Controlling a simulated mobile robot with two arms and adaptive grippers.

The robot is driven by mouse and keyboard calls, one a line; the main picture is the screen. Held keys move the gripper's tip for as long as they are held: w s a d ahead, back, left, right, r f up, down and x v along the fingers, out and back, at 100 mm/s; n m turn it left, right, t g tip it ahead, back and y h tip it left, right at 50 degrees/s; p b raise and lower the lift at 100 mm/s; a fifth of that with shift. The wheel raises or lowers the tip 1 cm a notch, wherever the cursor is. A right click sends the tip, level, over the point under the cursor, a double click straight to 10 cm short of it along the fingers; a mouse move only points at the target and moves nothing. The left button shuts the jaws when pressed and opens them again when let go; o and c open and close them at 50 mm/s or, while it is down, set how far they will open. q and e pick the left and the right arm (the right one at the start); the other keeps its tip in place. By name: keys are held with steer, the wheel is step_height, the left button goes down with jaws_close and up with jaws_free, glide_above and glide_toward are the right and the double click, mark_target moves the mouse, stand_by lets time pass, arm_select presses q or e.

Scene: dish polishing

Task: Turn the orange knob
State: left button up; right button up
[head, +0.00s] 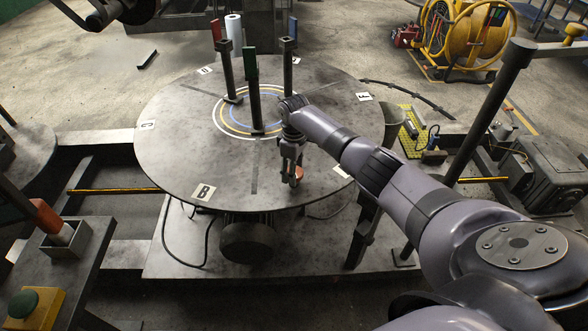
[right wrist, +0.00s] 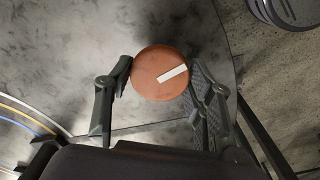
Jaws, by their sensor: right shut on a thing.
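The orange knob (head: 299,174) sits on the round grey table near its front right edge, mostly hidden by my right gripper in the head view. In the right wrist view the knob (right wrist: 152,65) is a round orange disc with a white bar mark, tilted up toward the right. My right gripper (head: 293,168) points down over it. In the right wrist view, the right gripper's two fingers (right wrist: 160,80) are closed on the knob's left and right sides.
The round table (head: 180,140) carries upright dark posts with coloured tops (head: 251,90) near its middle and lettered white labels (head: 203,192). A green button on a yellow box (head: 25,308) is at the lower left. A yellow hose reel (head: 470,35) stands at the upper right.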

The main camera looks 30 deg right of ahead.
steer(key=shift+n, duration=1.7)
steer(key=shift+n, duration=0.3)
steer(key=o, duration=1.2)
steer(key=shift+c, duration=0.2)
steer(key=shift+r, duration=0.1)
step_height(320, 180, up, 12)
